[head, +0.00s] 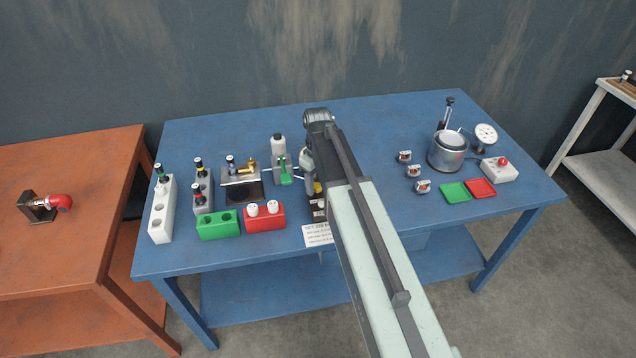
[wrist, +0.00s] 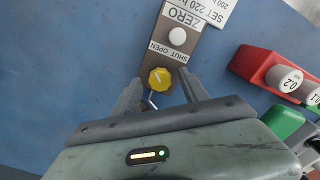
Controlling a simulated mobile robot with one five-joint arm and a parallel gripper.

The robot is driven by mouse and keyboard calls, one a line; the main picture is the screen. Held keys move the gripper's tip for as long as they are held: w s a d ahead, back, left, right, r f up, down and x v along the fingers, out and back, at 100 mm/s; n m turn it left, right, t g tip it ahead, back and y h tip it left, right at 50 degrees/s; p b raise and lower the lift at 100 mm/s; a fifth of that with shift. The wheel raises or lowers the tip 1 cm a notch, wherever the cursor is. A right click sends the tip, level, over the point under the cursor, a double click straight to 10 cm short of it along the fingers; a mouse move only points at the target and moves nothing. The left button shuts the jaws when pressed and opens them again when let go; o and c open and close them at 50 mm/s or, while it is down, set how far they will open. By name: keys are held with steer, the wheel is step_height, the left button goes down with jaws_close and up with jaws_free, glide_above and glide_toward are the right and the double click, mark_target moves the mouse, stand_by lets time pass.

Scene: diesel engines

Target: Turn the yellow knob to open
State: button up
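The yellow knob (wrist: 159,79) sits on a dark panel (wrist: 189,43) marked SHUT and OPEN, with a white round button (wrist: 178,36) marked ZERO beyond it. A pale mark shows on the knob; I cannot tell which word it points to. My gripper (wrist: 160,84) is open, one finger on each side of the knob with a visible gap to each. In the head view, a bit of the yellow knob (head: 318,187) shows beside my arm, which hides most of the panel. My gripper (head: 308,165) is largely hidden there too.
A white label (head: 317,236) lies at the blue table's (head: 380,125) front. A red block (head: 264,224) with white caps and a green block (head: 219,231) stand left of the panel. A green pump-like part (head: 285,172) stands close behind. A metal pot (head: 447,155) is at right.

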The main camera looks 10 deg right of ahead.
mark_target(318, 186)
step_height(318, 186, up, 8)
steer(key=p, duration=0.8)
steer(key=shift+f, duration=0.1)
steer(key=shift+s, duration=0.1)
steer(key=s+m, duration=0.7)
steer(key=s, duration=0.8)
steer(key=shift+d, duration=0.35)
